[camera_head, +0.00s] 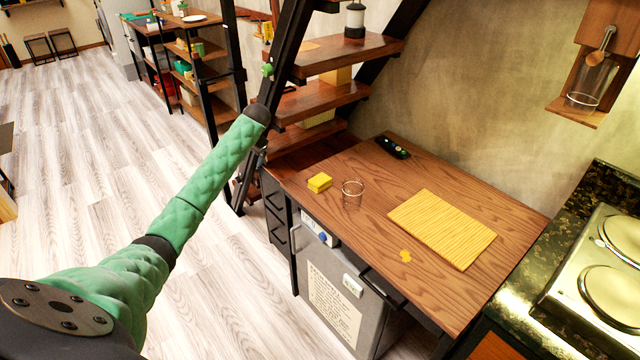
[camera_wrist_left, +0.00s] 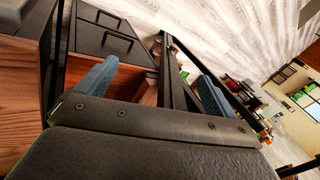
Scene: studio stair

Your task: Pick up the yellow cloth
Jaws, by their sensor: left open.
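The yellow cloth (camera_head: 442,230) lies flat and ribbed on the right part of the wooden counter (camera_head: 372,233) in the head view. It does not show in the left wrist view. My left arm reaches up from the lower left, and its far end is left of the counter, well apart from the cloth. My left gripper (camera_wrist_left: 158,70) shows two blue fingers spread apart with nothing between them in the left wrist view. My right gripper is in neither view.
A yellow sponge (camera_head: 319,183) and a clear glass (camera_head: 352,194) stand left of the cloth. A small yellow piece (camera_head: 405,256) lies at its front side. A black object (camera_head: 392,147) lies at the back. Stair treads (camera_head: 347,55) rise behind; a cooktop (camera_head: 600,270) is at right.

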